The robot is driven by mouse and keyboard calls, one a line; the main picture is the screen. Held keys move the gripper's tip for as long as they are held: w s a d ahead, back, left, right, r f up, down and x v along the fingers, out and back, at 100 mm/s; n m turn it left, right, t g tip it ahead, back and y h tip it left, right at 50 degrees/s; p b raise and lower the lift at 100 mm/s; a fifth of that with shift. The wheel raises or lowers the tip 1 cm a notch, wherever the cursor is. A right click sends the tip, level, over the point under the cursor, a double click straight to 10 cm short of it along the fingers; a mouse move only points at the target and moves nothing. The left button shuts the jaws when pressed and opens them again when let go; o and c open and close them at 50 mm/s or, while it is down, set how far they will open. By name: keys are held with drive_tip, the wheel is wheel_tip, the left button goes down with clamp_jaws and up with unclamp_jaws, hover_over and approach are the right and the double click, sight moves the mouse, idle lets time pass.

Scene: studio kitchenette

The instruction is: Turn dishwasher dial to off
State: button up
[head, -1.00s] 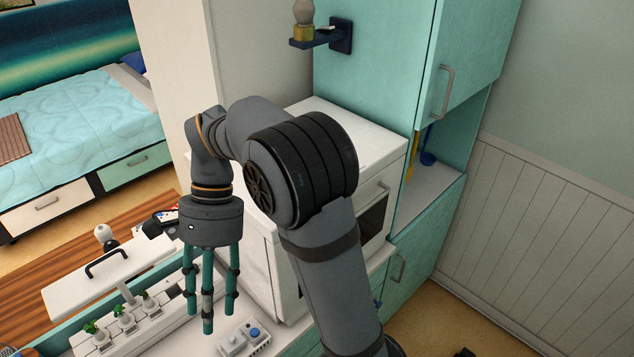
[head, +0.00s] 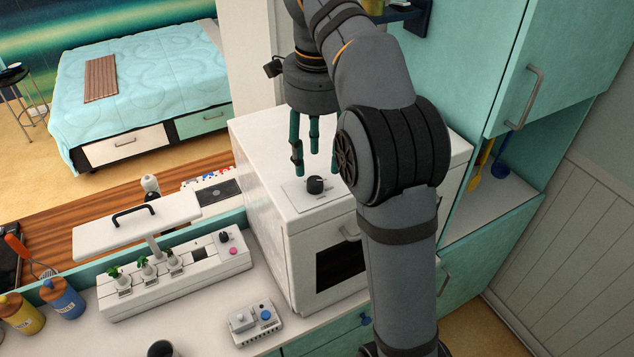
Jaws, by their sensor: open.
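The dishwasher (head: 262,192) is a white countertop box with a dark window and a bar handle on its front. Its dial (head: 315,184) is a small black knob with a light mark, on a pale plate on the top face near the front edge. My gripper (head: 314,165) has teal fingers pointing down, open and empty. The fingers are over the top of the dishwasher, close to the dial and apparently just behind and above it. I cannot tell whether any finger touches it. The dial's setting labels are too small to read.
A herb planter with a white lamp (head: 138,225) stands on the counter at left. Jars (head: 62,297) are at far left. A teal cabinet (head: 556,70) rises at right.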

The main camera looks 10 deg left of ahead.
sight(315, 180)
drive_tip(key=f, duration=0.1)
drive_tip(key=f+b, duration=0.1)
drive_tip(key=f, duration=0.3)
drive_tip(key=shift+a+f, duration=0.1)
drive_tip(key=shift+a, duration=0.25)
drive_tip(key=shift+w+d+f, duration=0.15)
drive_tip(key=shift+d+f, duration=0.05)
drive_tip(key=shift+f, duration=0.05)
drive_tip(key=shift+a, duration=0.15)
drive_tip(key=shift+c, duration=0.9)
drive_tip(key=shift+c, duration=0.5)
drive_tip(key=c, duration=0.8)
clamp_jaws()
